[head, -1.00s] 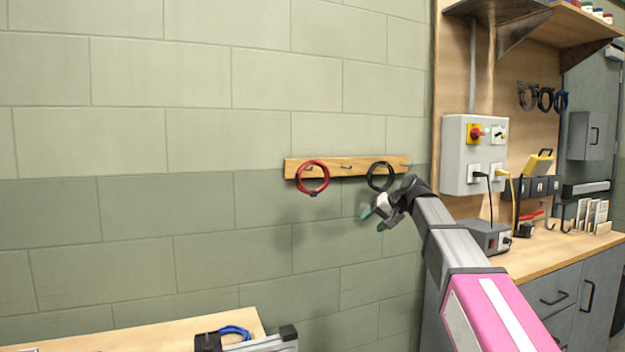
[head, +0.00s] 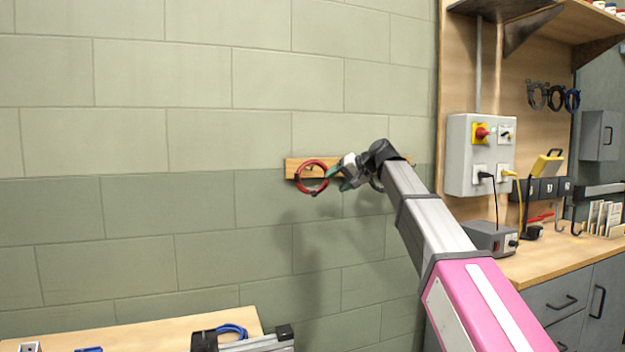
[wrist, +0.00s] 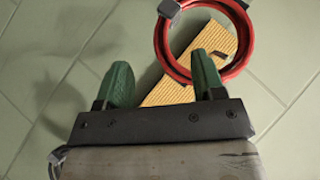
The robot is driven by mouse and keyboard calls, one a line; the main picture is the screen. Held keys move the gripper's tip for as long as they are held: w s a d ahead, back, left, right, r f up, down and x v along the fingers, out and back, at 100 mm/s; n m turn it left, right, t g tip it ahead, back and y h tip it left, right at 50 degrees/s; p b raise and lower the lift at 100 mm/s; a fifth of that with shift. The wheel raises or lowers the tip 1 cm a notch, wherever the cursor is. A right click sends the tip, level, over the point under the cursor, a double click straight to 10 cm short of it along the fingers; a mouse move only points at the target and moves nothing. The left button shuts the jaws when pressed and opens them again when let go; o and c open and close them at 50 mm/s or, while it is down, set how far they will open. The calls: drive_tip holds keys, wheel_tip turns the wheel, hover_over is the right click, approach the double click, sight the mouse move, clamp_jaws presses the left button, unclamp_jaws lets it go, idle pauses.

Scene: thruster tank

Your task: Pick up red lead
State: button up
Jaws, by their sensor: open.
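The red lead (head: 311,190) hangs as a coil at the left end of a wooden rail on the wall. In the wrist view the red lead (wrist: 246,66) is a ring at the upper right, with a grey clip at its top left. My gripper (head: 336,178) is open, with green fingers, just right of the coil. In the wrist view my gripper (wrist: 163,82) has its right finger close to the coil's lower left edge. I cannot tell whether they touch. Nothing is between the fingers except a view of the rail and wall.
The wooden rail (head: 291,167) also carries a black coil (head: 376,184), mostly hidden behind my gripper. A grey switch box (head: 458,150) and a workbench (head: 535,262) stand at the right. A low table (head: 130,334) is at the lower left. The wall left of the rail is clear.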

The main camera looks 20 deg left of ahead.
sight(324, 185)
drive_tip(key=shift+r+x, duration=0.2)
drive_tip(key=shift+x, duration=2.45)
drive_tip(key=shift+s+a, duration=0.15)
drive_tip(key=shift+s, duration=0.05)
clamp_jaws()
